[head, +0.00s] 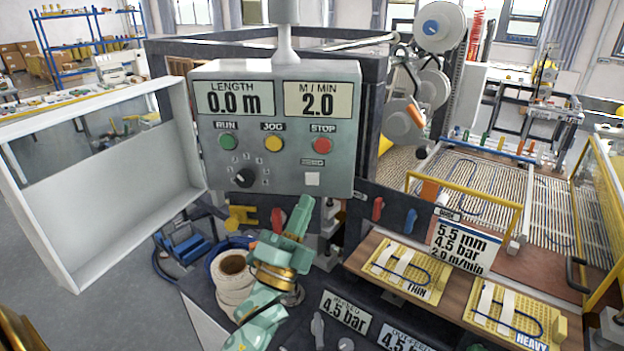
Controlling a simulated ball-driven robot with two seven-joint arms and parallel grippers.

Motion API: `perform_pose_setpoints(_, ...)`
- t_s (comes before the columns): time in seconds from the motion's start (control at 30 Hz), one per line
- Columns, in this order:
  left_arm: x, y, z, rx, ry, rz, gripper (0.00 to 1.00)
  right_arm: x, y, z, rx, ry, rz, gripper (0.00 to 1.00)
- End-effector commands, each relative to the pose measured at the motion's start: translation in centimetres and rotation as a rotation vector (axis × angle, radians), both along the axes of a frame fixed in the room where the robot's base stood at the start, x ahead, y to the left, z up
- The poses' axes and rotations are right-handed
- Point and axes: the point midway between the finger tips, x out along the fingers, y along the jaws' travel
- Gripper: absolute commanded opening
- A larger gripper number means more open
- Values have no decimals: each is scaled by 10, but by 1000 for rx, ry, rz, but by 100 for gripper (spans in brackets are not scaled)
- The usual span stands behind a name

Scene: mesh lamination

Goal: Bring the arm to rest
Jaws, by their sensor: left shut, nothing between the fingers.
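My left arm comes up from the bottom edge in pale green links with a gold band. Its gripper (300,216) is at the upper end, shut and empty, pointing up just below the grey control panel (272,165). It appears apart from the panel, though the exact gap is hard to judge. The panel reads LENGTH 0.0 m and M / MIN 2.0, with green RUN, yellow JOG and red STOP buttons and a black dial. My right gripper is not in view.
White rolls (232,272) stand beside my left arm. A yellow THIN sample board (408,270) and a HEAVY board (515,318) lie on a brown shelf to the right. An open panel door (112,195) stands at left.

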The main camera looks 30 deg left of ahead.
Motion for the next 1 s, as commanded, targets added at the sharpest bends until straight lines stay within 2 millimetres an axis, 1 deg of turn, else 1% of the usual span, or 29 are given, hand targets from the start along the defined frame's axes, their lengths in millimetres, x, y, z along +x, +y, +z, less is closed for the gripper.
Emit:
perform_pose_setpoints(0.5, 0, 0, 0, 0, 2, 0, 0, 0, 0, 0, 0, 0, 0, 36)
perform_pose_setpoints(0.57, 1, -1, -3, -4, 23, -5, 0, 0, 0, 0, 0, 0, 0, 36)
perform_pose_setpoints(0.63, 3, -3, -12, -21, 87, -19, 0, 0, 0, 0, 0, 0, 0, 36)
perform_pose_setpoints(0.67, 3, -4, -18, -34, 132, -28, 0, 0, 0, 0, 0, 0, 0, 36)
perform_pose_setpoints(0.77, 3, -9, -52, -106, 351, -56, 0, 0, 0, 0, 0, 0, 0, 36)
perform_pose_setpoints(0.83, -5, -11, -84, -185, 545, -57, 0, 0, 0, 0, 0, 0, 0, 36)
perform_pose_setpoints(0.9, -22, -12, -117, -272, 738, -32, 0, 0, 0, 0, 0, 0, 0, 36)
perform_pose_setpoints(0.97, -39, -11, -141, -342, 876, 3, 0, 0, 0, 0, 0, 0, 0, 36)
perform_pose_setpoints(1.0, -52, -10, -153, -383, 955, 33, 0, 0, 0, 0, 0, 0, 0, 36)
